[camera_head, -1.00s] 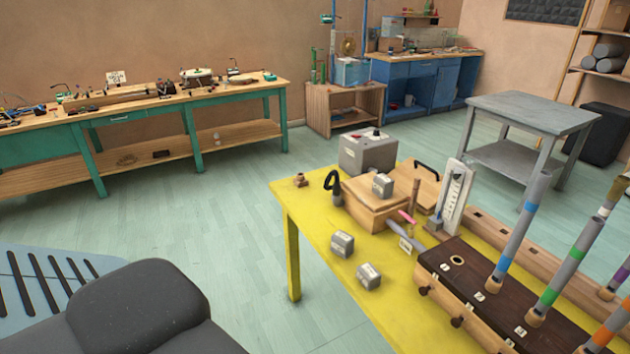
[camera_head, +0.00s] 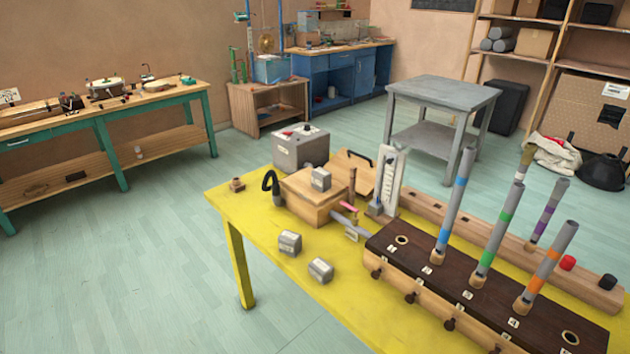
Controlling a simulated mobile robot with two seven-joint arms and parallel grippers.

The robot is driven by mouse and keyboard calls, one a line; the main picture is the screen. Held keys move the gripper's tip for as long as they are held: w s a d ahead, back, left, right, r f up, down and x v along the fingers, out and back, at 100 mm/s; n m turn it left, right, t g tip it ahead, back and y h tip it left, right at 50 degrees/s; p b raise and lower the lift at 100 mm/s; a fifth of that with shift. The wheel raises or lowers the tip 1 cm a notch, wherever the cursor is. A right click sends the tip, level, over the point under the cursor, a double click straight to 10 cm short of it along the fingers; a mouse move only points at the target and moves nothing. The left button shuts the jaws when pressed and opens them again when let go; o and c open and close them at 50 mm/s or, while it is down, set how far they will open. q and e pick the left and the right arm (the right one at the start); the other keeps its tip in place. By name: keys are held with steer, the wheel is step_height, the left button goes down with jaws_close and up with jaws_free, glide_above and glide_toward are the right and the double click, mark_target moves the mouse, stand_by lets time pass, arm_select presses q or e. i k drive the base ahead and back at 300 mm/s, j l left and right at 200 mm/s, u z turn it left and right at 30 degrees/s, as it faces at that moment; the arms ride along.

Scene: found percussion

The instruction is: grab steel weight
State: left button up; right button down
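Several small grey metal blocks with pale labels, which look like steel weights, are on the yellow table (camera_head: 252,226). One weight (camera_head: 290,243) stands near the table's left front edge. A second weight (camera_head: 320,270) stands just to its right and nearer to me. A third weight (camera_head: 320,179) sits on top of a wooden box (camera_head: 308,198). Neither of my grippers shows in the head view, and nothing touches the weights from above.
A dark wooden block (camera_head: 470,285) holds several upright banded tubes on the table's right. A grey box (camera_head: 300,147) and a white gauge (camera_head: 391,180) stand behind the weights. Bare floor lies left of the table. A grey table (camera_head: 443,92) stands beyond.

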mark_target(321, 179)
steer(key=i+j, duration=0.2)
steer(key=j, duration=0.2)
steer(key=i+j, duration=0.2)
steer(key=j, duration=0.2)
steer(key=i+j, duration=0.2)
steer(key=j, duration=0.15)
steer(key=i+j+z, duration=0.1)
steer(key=j+z, duration=0.15)
steer(key=z, duration=1.1)
